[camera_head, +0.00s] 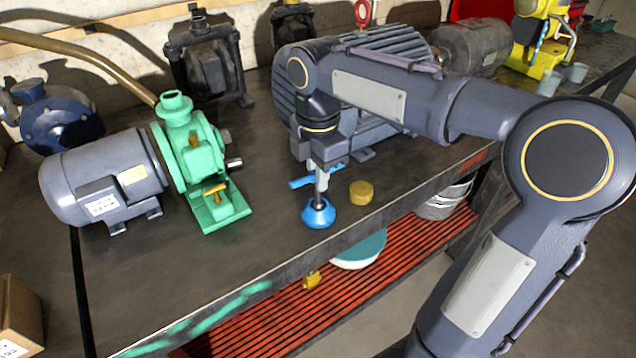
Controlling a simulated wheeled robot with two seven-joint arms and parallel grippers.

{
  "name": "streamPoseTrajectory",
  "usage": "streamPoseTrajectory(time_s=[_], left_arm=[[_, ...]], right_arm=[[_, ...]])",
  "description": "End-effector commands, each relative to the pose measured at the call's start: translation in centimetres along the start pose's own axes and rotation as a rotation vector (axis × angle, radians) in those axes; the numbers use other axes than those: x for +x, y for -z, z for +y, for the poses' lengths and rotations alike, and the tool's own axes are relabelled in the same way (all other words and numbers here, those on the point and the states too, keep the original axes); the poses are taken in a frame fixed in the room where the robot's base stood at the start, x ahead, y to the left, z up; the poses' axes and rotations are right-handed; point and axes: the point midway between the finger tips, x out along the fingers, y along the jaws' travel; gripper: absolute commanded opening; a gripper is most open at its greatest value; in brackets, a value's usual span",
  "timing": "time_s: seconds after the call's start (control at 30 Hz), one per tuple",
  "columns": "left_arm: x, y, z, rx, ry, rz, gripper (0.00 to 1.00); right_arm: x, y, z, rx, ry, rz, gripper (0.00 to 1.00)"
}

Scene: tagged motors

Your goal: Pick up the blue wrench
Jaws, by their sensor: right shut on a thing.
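The blue wrench (301,183) is at my right gripper (320,167), above the dark workbench top near its front edge. Parts of it show on both sides of the gripper, and its middle is hidden. My right gripper points down and is shut on the wrench. Whether the wrench still touches the bench is hard to tell. My left gripper is not in view.
A blue cone-shaped thing with a thin grey stem (318,213) stands just below the gripper. A yellow round tin (361,192) is to its right. A green pump (190,150) and grey motor (105,180) stand left. A large finned motor (375,130) is behind my arm.

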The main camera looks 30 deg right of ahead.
Motion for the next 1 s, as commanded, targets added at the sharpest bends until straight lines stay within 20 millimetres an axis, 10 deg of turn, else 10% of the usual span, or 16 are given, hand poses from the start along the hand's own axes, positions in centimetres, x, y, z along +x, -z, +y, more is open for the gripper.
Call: streamPoseTrajectory(time_s=[0.57,1.0], left_arm=[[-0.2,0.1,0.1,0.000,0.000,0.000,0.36],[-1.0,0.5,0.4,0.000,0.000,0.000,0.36]], right_arm=[[-1.1,0.0,0.1,0.000,-0.003,0.000,0.00],[-9.0,1.8,-4.3,-0.002,-0.008,0.000,0.00]])
